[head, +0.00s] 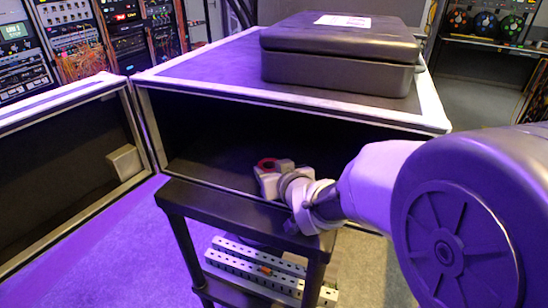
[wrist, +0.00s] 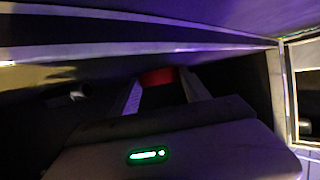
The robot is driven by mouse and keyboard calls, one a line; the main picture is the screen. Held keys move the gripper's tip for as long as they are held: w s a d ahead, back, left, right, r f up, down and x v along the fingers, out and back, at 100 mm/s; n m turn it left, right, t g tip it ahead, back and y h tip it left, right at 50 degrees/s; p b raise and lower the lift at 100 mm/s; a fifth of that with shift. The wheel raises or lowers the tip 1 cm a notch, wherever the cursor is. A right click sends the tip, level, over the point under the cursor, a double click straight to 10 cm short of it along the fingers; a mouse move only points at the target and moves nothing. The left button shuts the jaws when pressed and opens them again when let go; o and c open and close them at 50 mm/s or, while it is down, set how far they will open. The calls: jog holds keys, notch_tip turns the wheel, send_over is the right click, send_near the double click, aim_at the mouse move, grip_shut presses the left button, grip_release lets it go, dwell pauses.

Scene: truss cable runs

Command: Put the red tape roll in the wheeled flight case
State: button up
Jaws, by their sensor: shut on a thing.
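The gripper is shut on the roll. The case is a dark box with pale metal edges, its front open and its door (head: 62,170) swung out to the left. The roll is near the opening, low in the dark interior; I cannot tell whether it touches the case floor.
A closed black case (head: 340,62) lies on top of the flight case. A dark stand (head: 225,207) is in front of the opening, with perforated rails (head: 255,272) below it. Equipment racks (head: 75,38) fill the back left. Shelves with coloured reels (head: 487,24) stand at the back right.

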jog(key=shift+f+b, duration=0.2)
jog(key=shift+b, duration=0.2)
jog(key=o, duration=1.3)
jog(key=shift+s, duration=0.1)
jog(key=shift+o, duration=0.2)
jog(key=shift+r+p, duration=0.4)
jog(key=shift+p, duration=0.2)
jog(key=p+v, duration=0.2)
jog(key=v, duration=0.9)
jog(key=shift+s, duration=0.1)
jog(key=s+d+m+h, duration=0.1)
jog(key=d, duration=0.1)
jog(key=s+d+m+g+h, duration=0.1)
jog(key=s+d, duration=0.1)
jog(key=d, duration=0.1)
jog(key=s+d+m+h, duration=0.1)
jog(key=s+d+m, duration=0.1)
jog(key=d, duration=0.1)
jog(key=shift+s+d+r+g+h, duration=0.15)
jog(key=shift+s+r+g+h, duration=0.15)
jog(key=shift+r+g, duration=0.1)
jog(key=s+m+g+y, duration=0.1)
jog(key=s+m+g, duration=0.3)
jog(key=s, duration=1.2)
jog(key=shift+f+g, duration=0.4)
jog(key=shift+g, duration=0.1)
